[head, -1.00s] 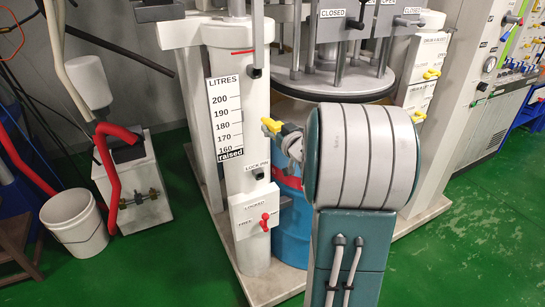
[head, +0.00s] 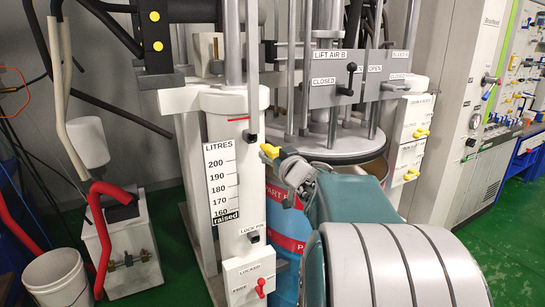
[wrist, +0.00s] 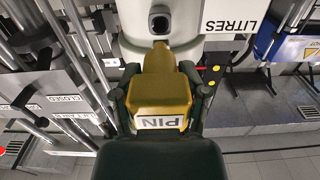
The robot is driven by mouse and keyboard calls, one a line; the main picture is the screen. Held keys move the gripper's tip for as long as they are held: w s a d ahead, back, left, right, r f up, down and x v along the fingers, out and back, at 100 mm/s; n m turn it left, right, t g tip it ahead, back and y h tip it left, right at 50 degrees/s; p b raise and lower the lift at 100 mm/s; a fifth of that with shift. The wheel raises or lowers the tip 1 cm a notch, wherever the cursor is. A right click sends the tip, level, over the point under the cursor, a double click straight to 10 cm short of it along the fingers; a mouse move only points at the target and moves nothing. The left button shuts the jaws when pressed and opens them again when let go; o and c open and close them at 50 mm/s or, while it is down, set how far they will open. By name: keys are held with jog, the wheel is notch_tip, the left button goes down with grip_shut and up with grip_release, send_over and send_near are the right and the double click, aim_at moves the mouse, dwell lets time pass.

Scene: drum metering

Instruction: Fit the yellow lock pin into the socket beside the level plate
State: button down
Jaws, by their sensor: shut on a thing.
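The yellow lock pin (head: 269,151) is held in my gripper (head: 282,157), which is shut on it. In the wrist view the pin (wrist: 160,95) sits between the dark fingers, its label reading PIN. Its narrow end points at a black socket with a round hole (wrist: 160,22) on the white column, apart from it. In the head view a black socket (head: 250,137) sits on the column beside the level plate (head: 221,184), marked LITRES. The pin is right of and slightly below this socket there. Another black block (head: 253,237) sits lower, near the LOCK PIN label.
A white box with a red lever (head: 260,288) is low on the column. A drum lid (head: 340,145) and grey panels with levers (head: 336,91) stand behind my arm. Yellow-handled valves (head: 421,132) are at the right. A white bucket (head: 58,280) stands at the lower left.

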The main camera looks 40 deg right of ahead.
aim_at(263, 147)
jog(key=shift+x, duration=2.6)
jog(key=shift+x, duration=1.85)
jog(key=shift+c, duration=0.2)
grip_release()
jog(key=v, duration=1.2)
